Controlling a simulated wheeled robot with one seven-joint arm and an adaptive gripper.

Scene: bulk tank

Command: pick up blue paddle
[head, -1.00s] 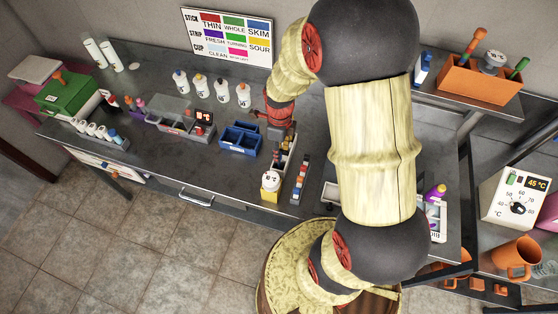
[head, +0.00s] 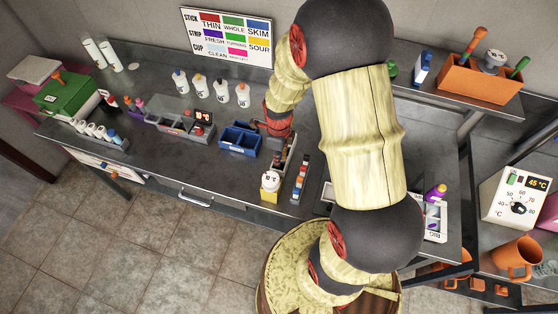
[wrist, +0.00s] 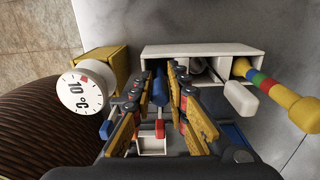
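The blue paddle (wrist: 160,86) shows in the wrist view as a narrow blue piece upright in a compartment of the white rack (wrist: 215,50). My gripper (wrist: 160,75) is over the rack, one finger on each side of the blue paddle. The fingers stand apart, with narrow dark gaps seeming to show beside the blue piece. The lower part of the paddle is hidden by the rack and fingers. In the head view the rack (head: 290,158) stands on the grey counter, and my arm hides the paddle and fingertips.
A yellow block with a round 10 °C dial (wrist: 80,92) stands close left of the gripper. A white paddle (wrist: 240,97) and a yellow, colour-banded paddle (wrist: 285,95) are at the right. A blue bin (head: 240,140) and several bottles stand nearby on the counter.

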